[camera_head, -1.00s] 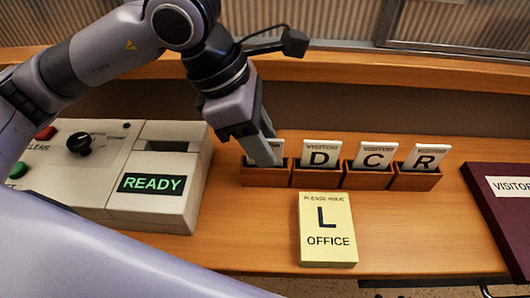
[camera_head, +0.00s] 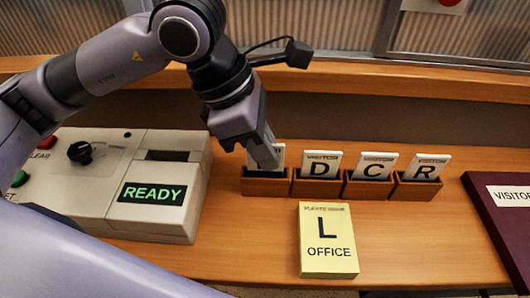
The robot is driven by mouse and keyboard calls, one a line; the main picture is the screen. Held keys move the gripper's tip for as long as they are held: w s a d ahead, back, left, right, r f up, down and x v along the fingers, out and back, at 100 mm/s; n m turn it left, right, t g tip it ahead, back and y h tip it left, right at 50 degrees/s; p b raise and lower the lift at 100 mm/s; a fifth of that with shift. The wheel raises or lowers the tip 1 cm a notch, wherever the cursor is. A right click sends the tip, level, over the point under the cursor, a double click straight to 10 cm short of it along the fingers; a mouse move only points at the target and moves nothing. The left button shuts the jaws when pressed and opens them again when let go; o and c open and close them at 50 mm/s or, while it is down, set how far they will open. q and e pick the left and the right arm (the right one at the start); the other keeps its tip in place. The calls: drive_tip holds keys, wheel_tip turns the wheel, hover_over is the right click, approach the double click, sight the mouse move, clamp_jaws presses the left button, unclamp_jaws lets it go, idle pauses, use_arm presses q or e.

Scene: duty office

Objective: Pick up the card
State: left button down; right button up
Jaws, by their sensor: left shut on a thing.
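Several white visitor cards stand in a row of small wooden holders on the desk. The cards lettered D (camera_head: 321,166), C (camera_head: 374,167) and R (camera_head: 426,169) are in full view. The leftmost card (camera_head: 279,156) stands in its holder (camera_head: 266,185), mostly hidden behind my left gripper (camera_head: 265,158), so its letter cannot be read. The left gripper is shut on this leftmost card. A yellow block (camera_head: 327,240) in front of the holders reads L and OFFICE. My right gripper is not in view.
A beige machine (camera_head: 185,220) with a lit READY display, a slot, a knob and coloured buttons stands on the left. A dark red visitor book (camera_head: 495,225) lies on the right. Bare desk lies between the block and the book.

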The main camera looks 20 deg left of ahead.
use_arm(q)
wheel_tip(320, 180, up, 19)
drive_tip(key=shift+p, duration=0.3)
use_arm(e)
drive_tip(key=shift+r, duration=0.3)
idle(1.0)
